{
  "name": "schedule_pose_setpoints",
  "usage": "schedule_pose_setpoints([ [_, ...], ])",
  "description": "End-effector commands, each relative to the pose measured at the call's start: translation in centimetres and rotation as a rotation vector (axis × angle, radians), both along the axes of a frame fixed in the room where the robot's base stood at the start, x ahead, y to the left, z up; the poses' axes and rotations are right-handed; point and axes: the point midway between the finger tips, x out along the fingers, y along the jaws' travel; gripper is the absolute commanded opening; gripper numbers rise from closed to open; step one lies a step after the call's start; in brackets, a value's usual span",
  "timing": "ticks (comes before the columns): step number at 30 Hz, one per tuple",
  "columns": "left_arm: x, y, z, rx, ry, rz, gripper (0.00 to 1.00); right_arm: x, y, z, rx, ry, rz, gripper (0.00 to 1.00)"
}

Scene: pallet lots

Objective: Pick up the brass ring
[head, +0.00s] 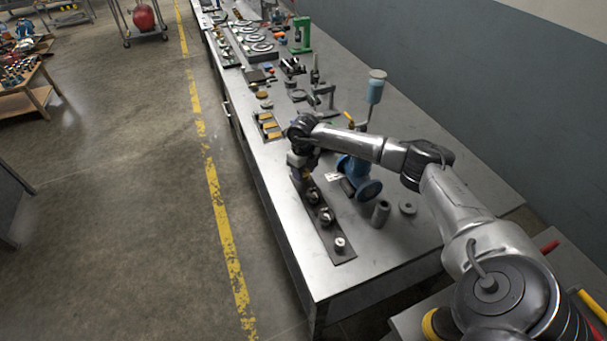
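My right arm reaches in from the right over the metal bench. Its gripper (301,172) points down at the far end of a dark strip (328,232). The fingers are small and dark, so I cannot tell whether they are open or shut, or hold anything. Silver round pieces (326,216) and a pale small cylinder (340,244) stand on the strip nearer me. I cannot pick out the brass ring with certainty; the wrist hides the spot under the gripper. My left gripper is not in view.
A blue device (368,188) stands right of the gripper, beside a grey cylinder (381,213) and a grey ring-shaped piece (407,208). A tray with yellowish pieces (268,126) lies beyond. The bench's near end is mostly bare.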

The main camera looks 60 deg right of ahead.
Motion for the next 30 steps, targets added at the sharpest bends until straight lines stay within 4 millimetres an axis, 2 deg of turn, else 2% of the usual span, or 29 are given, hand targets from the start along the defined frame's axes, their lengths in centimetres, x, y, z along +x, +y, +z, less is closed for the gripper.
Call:
schedule_pose_setpoints([
  [1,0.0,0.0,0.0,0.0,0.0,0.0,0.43,0.0,0.0,0.0,0.0,0.0,0.0,0.41],
  [9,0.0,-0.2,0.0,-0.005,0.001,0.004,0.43,0.0,0.0,0.1,0.0,-0.001,0.0,0.18],
  [20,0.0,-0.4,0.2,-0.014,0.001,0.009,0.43,0.0,0.0,0.8,0.0,-0.001,0.0,0.18],
  [23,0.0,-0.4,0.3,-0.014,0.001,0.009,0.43,0.0,0.0,1.7,0.0,-0.002,0.0,0.18],
  [28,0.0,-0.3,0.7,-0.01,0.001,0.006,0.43,0.1,-0.1,4.4,-0.002,-0.004,0.0,0.18],
  [30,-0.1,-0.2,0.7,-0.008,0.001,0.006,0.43,-0.8,-1.2,4.9,-0.003,0.001,-0.003,0.18],
])
